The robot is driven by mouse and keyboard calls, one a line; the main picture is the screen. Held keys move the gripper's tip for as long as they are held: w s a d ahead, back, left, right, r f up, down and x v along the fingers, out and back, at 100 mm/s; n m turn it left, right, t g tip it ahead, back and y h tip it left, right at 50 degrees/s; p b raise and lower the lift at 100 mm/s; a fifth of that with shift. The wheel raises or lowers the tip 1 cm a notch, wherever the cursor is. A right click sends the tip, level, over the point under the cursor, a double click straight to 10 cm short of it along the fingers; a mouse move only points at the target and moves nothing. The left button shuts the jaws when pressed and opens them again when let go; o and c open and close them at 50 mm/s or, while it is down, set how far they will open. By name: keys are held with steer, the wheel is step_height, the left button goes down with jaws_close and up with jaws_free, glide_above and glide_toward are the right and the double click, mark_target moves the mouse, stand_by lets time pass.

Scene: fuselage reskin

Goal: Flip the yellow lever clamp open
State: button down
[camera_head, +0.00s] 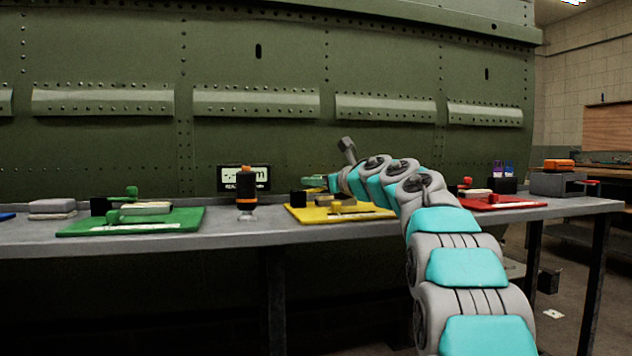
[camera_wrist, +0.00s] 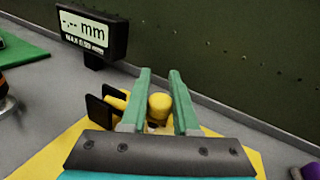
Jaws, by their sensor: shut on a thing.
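The yellow lever clamp (camera_wrist: 159,104) has a rounded yellow knob, which sits between the fingers of my gripper (camera_wrist: 160,76) in the wrist view. My gripper is shut on this lever. A black bracket (camera_wrist: 103,112) stands just left of the fingers, with a yellow part beside it. The clamp stands on a yellow plate (camera_head: 340,216) on the bench. In the head view my gripper (camera_head: 316,183) is over this plate and hides most of the clamp, so the lever's angle cannot be told.
A green plate (camera_head: 180,221) with a green clamp lies left on the grey bench (camera_head: 250,238). A black and orange tool (camera_head: 246,190) and a gauge display (camera_wrist: 92,34) stand between. A red plate (camera_head: 510,202) lies right. The riveted green fuselage (camera_head: 120,60) rises behind.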

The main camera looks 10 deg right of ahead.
steer(key=shift+s+a+r+n+g+h+p, duration=0.1)
steer(key=shift+a+r+n+g+h+p, duration=0.25)
steer(key=shift+n+p, duration=0.35)
steer(key=shift+w+a+r+n+g+h+p, duration=0.1)
steer(key=shift+a+r+n+h+p, duration=0.1)
steer(key=shift+r+n+p, duration=0.4)
steer(key=shift+s+a+r+n+g+h+p, duration=0.15)
steer(key=shift+a+r+n+h+p, duration=0.1)
steer(key=shift+n+p, duration=0.6)
steer(key=shift+a+r+n+h+p, duration=0.25)
steer(key=shift+a+n+h+p, duration=0.25)
steer(key=shift+p, duration=0.65)
steer(key=n+p, duration=0.1)
steer(key=a+n+h+p, duration=0.1)
steer(key=shift+r+g+p, duration=0.2)
steer(key=shift+g+p, duration=0.1)
steer(key=shift+s+a+n+h+p, duration=0.1)
steer(key=shift+a+n+h+p, duration=0.6)
steer(key=shift+n+p, duration=0.3)
steer(key=shift+s+a+f+n+h+p, duration=0.1)
steer(key=shift+a+f+n+h+p, duration=0.15)
steer(key=shift+a+n+h+p, duration=0.55)
steer(key=shift+a+f+n, duration=0.2)
steer(key=shift+a+n, duration=0.05)
steer(key=shift+n, duration=0.2)
steer(key=c, duration=0.7)
jaws_free()
steer(key=shift+o, duration=0.2)
